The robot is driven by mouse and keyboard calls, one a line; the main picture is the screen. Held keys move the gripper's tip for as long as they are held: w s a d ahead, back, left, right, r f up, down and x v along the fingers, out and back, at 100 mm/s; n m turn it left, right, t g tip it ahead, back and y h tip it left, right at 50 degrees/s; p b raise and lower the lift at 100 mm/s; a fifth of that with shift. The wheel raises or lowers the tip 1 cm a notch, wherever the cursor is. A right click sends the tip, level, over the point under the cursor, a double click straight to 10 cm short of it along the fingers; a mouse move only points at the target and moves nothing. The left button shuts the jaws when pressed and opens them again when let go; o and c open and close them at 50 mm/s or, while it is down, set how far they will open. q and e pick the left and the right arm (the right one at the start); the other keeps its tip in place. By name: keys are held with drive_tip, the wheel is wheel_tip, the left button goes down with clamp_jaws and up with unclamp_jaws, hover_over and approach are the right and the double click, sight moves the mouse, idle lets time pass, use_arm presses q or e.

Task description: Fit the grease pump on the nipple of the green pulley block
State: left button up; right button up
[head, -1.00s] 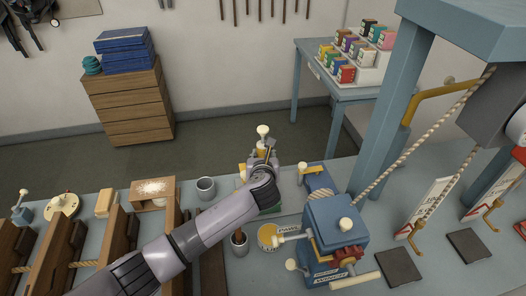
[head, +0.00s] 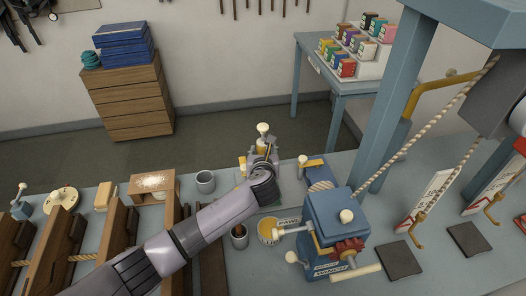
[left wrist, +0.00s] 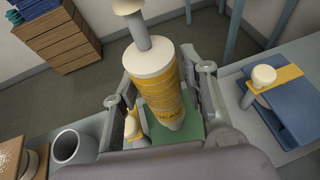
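The grease pump (left wrist: 165,88) is a yellow cylinder with lettering, a cream cap and a plunger on top. It stands nearly upright between the fingers of my left gripper (left wrist: 160,75), which lie against both its sides. In the head view its knob (head: 263,128) shows above my left gripper (head: 262,152). A green piece (left wrist: 158,133) shows below the pump, probably the green pulley block; the nipple is not clear. A yellow part with a cream end (left wrist: 133,124) sits beside the pump's lower left. Whether the pump's lower end touches anything is hidden. My right gripper is out of view.
Right of the pump is a blue block (left wrist: 290,110) with a yellow strap and cream knob. A blue machine (head: 335,225) with a red wheel stands closer. A grey cup (head: 205,182), a dark cup (head: 239,237) and a yellow-topped tin (head: 268,232) are nearby.

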use_arm(q)
drive_tip(key=shift+o, duration=1.1)
